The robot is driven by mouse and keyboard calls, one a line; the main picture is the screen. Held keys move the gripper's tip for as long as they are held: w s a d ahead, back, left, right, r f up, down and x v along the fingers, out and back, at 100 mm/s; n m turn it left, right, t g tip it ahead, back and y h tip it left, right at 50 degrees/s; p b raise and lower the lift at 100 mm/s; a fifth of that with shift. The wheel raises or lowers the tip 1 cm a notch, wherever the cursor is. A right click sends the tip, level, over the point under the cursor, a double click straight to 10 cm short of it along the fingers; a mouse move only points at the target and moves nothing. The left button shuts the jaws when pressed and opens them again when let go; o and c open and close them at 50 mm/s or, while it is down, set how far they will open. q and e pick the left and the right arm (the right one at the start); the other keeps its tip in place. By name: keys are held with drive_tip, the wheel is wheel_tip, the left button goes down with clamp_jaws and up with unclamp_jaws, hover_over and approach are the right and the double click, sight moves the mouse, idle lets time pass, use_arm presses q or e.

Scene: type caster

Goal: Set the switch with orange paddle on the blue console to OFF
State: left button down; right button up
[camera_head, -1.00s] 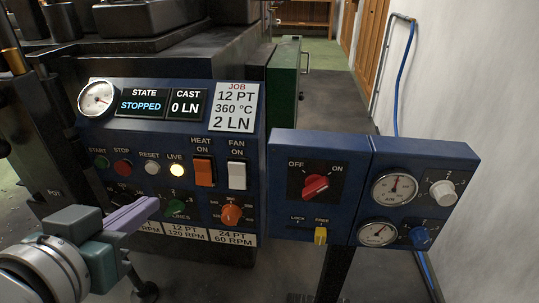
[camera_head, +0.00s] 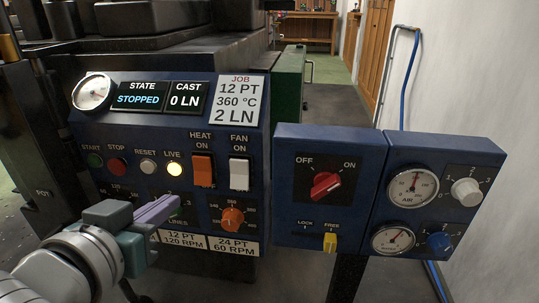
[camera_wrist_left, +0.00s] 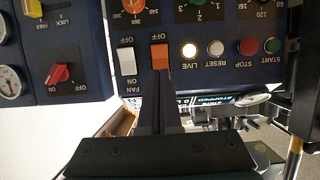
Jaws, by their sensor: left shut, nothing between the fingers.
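The switch with the orange paddle (camera_head: 202,170) is on the front panel of the blue console (camera_head: 262,115), under the label HEAT ON. In the left wrist view, upside down, the orange paddle (camera_wrist_left: 160,55) has an OFF label at its end away from ON. I cannot tell clearly which end is pressed in. My left gripper (camera_head: 175,200) is shut and empty, its purple fingers lower left of the switch in the head view. In the wrist view its fingertips (camera_wrist_left: 160,74) overlap the paddle's lower end; contact is unclear. My right gripper is not in view.
A white FAN switch (camera_head: 239,174) sits right beside the orange one. The lit LIVE lamp (camera_head: 174,169) is to its left and an orange knob (camera_head: 232,219) below. A second blue box (camera_head: 330,142) with a red rotary switch (camera_head: 325,186) stands to the right.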

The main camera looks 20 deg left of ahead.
sight(201, 178)
use_arm(q)
drive_tip(key=b+x, duration=0.3)
drive_tip(key=x, duration=0.6)
drive_tip(key=shift+w+f+b, duration=0.15)
drive_tip(key=shift+w+b, duration=0.1)
drive_tip(key=shift+b, duration=0.1)
drive_tip(key=shift+w+a, duration=0.1)
drive_tip(key=shift+w, duration=0.3)
drive_tip(key=shift+f, duration=0.1)
drive_tip(key=f+b, duration=0.1)
drive_tip(key=b, duration=0.1)
drive_tip(key=shift+w+t+b, duration=0.15)
drive_tip(key=shift+t+b, duration=0.15)
drive_tip(key=shift+r+p, duration=0.35)
drive_tip(key=shift+r, duration=0.05)
